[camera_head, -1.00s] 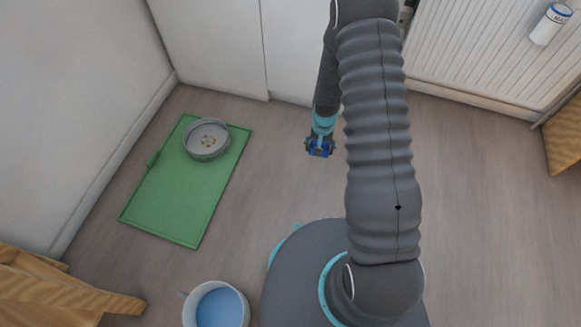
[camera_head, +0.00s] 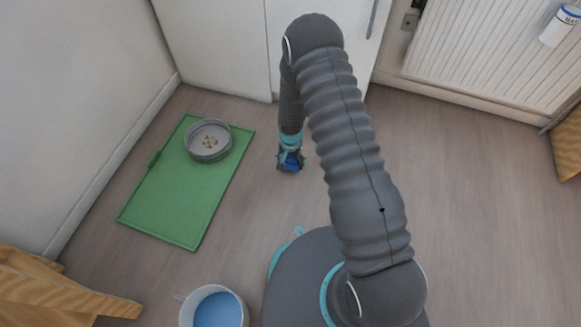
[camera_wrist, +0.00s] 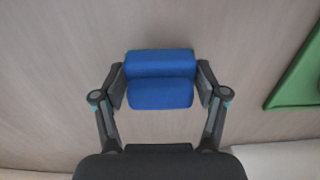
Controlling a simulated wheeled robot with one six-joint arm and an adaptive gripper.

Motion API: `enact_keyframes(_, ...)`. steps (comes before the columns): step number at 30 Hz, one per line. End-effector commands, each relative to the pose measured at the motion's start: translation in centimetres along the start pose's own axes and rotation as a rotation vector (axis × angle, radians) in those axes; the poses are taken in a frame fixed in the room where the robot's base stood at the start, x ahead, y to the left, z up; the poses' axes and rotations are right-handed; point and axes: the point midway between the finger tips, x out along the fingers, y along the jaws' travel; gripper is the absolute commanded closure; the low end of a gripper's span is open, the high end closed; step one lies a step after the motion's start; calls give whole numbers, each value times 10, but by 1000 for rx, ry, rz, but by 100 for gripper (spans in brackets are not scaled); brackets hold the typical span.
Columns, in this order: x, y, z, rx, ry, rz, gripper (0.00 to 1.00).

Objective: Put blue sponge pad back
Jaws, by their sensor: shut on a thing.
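The blue sponge pad (camera_wrist: 160,80) is between the two fingers of my gripper (camera_wrist: 161,88) in the wrist view, with a finger against each side. A thin green edge shows along its far side. In the head view my gripper (camera_head: 290,163) hangs over the floor to the right of the green mat, and the blue pad (camera_head: 292,161) shows small at its tip. The pad is held above bare floor, apart from the mat.
A green mat (camera_head: 175,205) lies on the floor at left with a grey bowl (camera_head: 207,142) holding small bits. A white bucket (camera_head: 187,311) with blue contents stands at the front. White cabinet doors (camera_head: 212,45) and a radiator (camera_head: 490,60) line the back. Wooden furniture (camera_head: 60,295) is at lower left.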

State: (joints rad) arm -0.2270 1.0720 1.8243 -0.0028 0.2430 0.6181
Motion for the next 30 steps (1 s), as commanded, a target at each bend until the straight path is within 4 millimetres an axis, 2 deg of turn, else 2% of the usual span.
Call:
enact_keyframes(9,38,1,0,0,-1,1,53)
enact_keyframes(21,43,1,0,1,0,0,53)
enact_keyframes(22,41,1,0,1,0,0,20)
enact_keyframes(24,41,1,0,1,0,0,3)
enact_keyframes(30,41,1,0,1,-1,0,3)
